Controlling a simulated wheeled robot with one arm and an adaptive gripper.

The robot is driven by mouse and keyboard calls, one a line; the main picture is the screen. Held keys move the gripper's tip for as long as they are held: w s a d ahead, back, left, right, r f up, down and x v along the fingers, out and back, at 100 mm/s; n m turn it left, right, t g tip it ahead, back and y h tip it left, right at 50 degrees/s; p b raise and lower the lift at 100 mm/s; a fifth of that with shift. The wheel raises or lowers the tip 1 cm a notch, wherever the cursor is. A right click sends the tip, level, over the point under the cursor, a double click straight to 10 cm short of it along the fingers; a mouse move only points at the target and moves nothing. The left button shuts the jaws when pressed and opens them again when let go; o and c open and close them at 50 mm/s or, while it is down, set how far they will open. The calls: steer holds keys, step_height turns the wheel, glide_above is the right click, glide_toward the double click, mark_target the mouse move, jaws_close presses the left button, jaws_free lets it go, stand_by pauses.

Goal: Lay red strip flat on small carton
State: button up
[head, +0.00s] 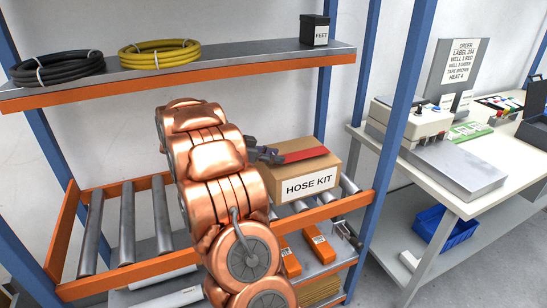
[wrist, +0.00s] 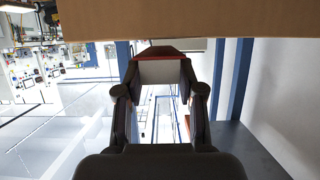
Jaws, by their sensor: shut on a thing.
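The red strip (head: 304,155) shows on the top face of a small brown carton (head: 277,185) labelled HOSE KIT. It looks roughly flat there, but I cannot tell if its whole length touches. My gripper (head: 270,156) is at the strip's left end, beside the carton's upper left edge, and is shut on the strip. In the wrist view, my gripper's fingertips (wrist: 160,55) meet at the red strip (wrist: 160,58), of which only a short end shows. The carton (wrist: 200,18) fills the top of that view.
The carton stands on a roller shelf (head: 125,225). Above is a shelf (head: 200,78) with black hose (head: 58,68), yellow hose (head: 160,54) and a FEET box (head: 314,30). A blue upright (head: 393,105) and a white workbench (head: 445,180) stand to the right.

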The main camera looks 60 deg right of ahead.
steer(key=shift+f, duration=0.6)
steer(key=shift+f, duration=0.1)
steer(key=o, duration=0.8)
steer(key=b+v, duration=0.3)
steer(key=v, duration=0.9)
